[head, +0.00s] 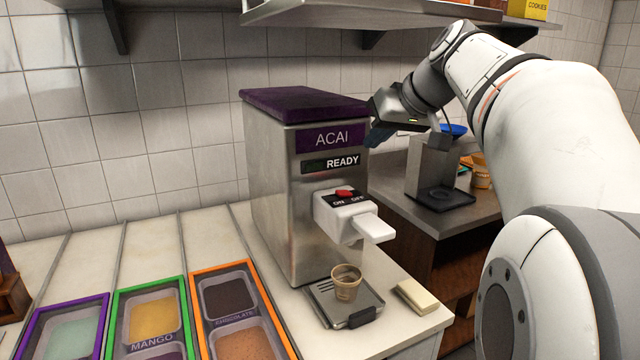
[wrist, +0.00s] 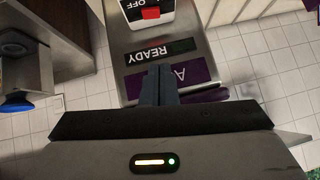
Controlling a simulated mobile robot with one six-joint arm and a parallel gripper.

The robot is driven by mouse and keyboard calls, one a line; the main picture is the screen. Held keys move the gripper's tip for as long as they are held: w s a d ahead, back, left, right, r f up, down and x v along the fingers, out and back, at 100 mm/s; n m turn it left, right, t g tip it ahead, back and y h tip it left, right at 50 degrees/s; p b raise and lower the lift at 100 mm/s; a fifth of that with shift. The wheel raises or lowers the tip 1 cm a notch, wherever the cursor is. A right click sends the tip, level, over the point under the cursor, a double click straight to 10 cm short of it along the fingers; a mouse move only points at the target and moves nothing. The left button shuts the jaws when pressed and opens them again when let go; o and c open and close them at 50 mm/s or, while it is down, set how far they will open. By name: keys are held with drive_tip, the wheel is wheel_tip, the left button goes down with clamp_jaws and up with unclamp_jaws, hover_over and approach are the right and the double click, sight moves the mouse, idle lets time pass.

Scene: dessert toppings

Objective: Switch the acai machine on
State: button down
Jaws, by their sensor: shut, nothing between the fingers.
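The acai machine (head: 268,190) is a steel box with a purple top, an ACAI label and a READY display (head: 331,163). Its red switch (head: 345,194) sits on the white dispenser block beside ON and OFF labels; I cannot tell which side it is set to. The switch also shows upside down at the top of the wrist view (wrist: 151,13). My gripper (head: 374,138) is at the machine's upper right, near the label's height. In the wrist view its fingers (wrist: 158,84) are together and empty, pointing toward the machine's front, with the READY display just beyond the tips.
A paper cup (head: 347,285) stands on the drip tray under the white spout lever (head: 373,229). A pale block (head: 416,296) lies to the right. Topping trays (head: 186,300) are at the front left. A grey dispenser (head: 432,165) stands on the right counter. A shelf (head: 380,14) hangs above.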

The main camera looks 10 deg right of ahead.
hover_over(344, 193)
drive_tip(key=f, duration=0.4)
drive_tip(key=s+f, duration=0.1)
drive_tip(key=f, duration=0.2)
drive_tip(key=shift+d, duration=0.3)
drive_tip(key=f, duration=0.2)
drive_tip(key=shift+a+f, duration=0.2)
drive_tip(key=shift+f, duration=0.1)
drive_tip(key=shift+a+f, duration=0.15)
drive_tip(key=shift+f, duration=0.55)
